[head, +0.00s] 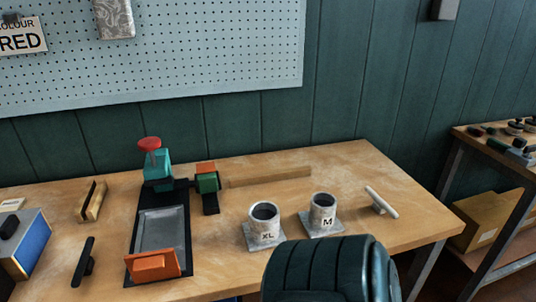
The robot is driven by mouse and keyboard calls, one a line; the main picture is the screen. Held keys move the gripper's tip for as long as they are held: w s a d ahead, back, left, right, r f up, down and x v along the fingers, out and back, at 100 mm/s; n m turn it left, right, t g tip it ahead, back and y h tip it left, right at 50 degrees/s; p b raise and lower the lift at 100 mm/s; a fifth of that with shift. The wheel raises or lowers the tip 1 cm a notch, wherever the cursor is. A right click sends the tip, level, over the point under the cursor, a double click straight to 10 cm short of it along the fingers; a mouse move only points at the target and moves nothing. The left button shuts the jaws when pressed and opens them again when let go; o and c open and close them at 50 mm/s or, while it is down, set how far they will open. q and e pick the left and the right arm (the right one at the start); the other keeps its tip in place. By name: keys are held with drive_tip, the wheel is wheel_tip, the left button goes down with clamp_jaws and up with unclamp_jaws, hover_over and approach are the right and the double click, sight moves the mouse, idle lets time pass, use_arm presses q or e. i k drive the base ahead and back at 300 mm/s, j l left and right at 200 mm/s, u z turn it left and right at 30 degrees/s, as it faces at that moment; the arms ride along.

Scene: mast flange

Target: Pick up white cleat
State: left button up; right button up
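The white cleat (381,202) lies on the right part of the wooden workbench (390,165), right of the two grey sockets. It has a long pale bar on a short post and is set at a slant. A similar black cleat (84,262) is at the left of the bench. Neither of my grippers is in view, and nothing touches the white cleat.
Grey sockets marked XL (265,228) and M (322,214) stand left of the white cleat. A dark ribbed rounded shape (325,272), perhaps a chair back, blocks the bench's front edge. A teal clamp (157,168) and black-framed tray (160,235) stand further left.

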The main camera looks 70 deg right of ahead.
sight(379, 204)
drive_tip(key=z, duration=3.3)
drive_tip(key=i+j, duration=0.4)
drive_tip(key=j, duration=0.15)
drive_tip(key=l+u, duration=0.3)
drive_tip(key=k+l+u, duration=0.1)
drive_tip(key=l+u, duration=0.25)
drive_tip(key=l, duration=0.15)
